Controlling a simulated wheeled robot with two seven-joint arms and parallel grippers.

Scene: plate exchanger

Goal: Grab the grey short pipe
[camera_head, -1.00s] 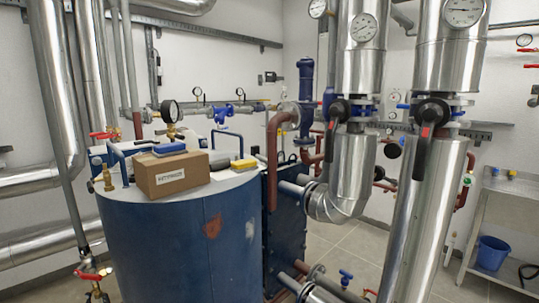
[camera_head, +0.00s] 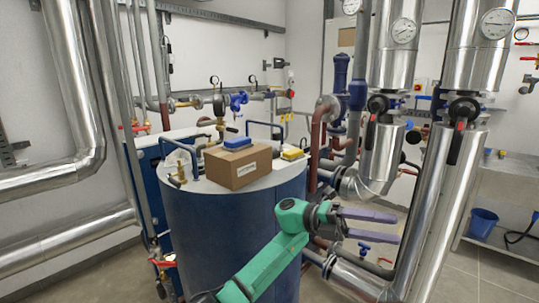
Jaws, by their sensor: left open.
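A dark blue round tank (camera_head: 215,218) with a light grey top stands left of centre. A brown cardboard box (camera_head: 236,166) sits on its top. I cannot make out the grey short pipe now; the box may hide it. My left gripper (camera_head: 396,228) has a green wrist and purple fingers. It is open and empty, to the right of the tank, in front of the lower pipework and pointing right. My right gripper is not in view.
A blue block (camera_head: 238,142) lies on the box, and a yellow object (camera_head: 292,154) lies on the tank top beside it. Large silver pipes (camera_head: 455,150) stand at the right. A blue bucket (camera_head: 482,224) is at the far right. Blue handrails rise from the tank top.

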